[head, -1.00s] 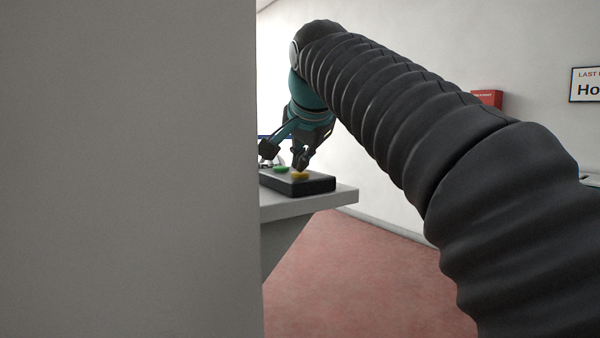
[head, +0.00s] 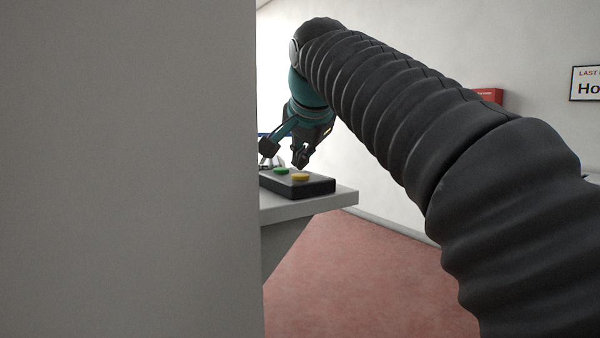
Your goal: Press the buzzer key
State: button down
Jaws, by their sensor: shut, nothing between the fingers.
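A black key box (head: 312,187) lies on the counter near its right end. It bears a round yellow key (head: 300,177) and, to the left, a round green key (head: 281,170). I see no label that tells which is the buzzer key. My gripper (head: 300,163) points down above the box, shut and empty. Its tip is just over the yellow key, with a small gap between them. The box's left end is hidden behind a grey surface.
The large grey surface (head: 128,170) fills the left of the view and hides most of the grey counter (head: 335,198). A shiny metal object (head: 272,161) shows partly behind the keys. A red box (head: 489,95) and a sign (head: 586,84) hang on the wall. Reddish floor (head: 365,280) is clear.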

aim_at(302, 175)
jog(key=shift+r, duration=0.1)
notch_tip(302, 175, up, 6)
jog(key=p, duration=0.6)
dwell(0.5)
